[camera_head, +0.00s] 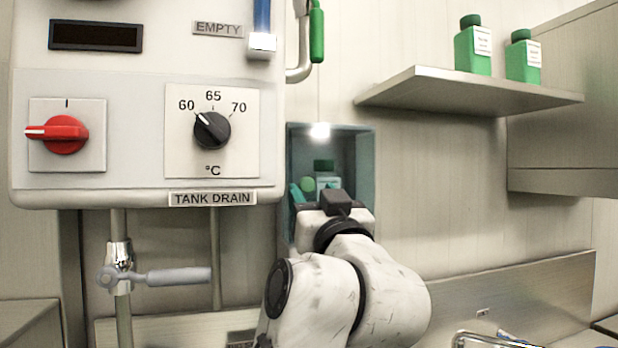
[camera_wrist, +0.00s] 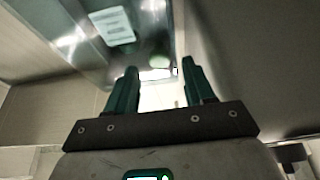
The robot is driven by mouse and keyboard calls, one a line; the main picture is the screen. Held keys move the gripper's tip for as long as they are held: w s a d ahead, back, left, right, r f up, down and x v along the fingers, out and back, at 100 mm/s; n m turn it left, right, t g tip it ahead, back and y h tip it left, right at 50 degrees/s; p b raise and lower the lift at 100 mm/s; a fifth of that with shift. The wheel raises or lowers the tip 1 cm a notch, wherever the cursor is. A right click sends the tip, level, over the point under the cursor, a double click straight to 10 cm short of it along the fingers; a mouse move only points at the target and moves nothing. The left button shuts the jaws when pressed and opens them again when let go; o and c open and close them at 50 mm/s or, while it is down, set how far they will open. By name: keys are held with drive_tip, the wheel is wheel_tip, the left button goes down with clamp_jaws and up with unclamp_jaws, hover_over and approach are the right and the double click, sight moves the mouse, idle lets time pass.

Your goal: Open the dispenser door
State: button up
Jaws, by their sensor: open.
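The dispenser is a teal-tinted box (camera_head: 363,150) on the wall, right of the control panel, with a lit lamp at its top. A green-capped bottle (camera_head: 324,166) shows inside it. I cannot tell whether its see-through door is shut or ajar. In the head view my wrist covers the lower part of the box and most of the fingers.
The control panel (camera_head: 140,185) with a red switch and a temperature dial stands close on the left. A pipe valve with a grey lever (camera_head: 180,276) is below it. A shelf (camera_head: 470,92) with two green bottles is at the upper right.

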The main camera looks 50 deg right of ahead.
sight(308, 185)
drive_tip(key=shift+p+x, duration=0.3)
drive_tip(key=shift+x, duration=1.4)
drive_tip(key=shift+c, duration=0.4)
clamp_jaws()
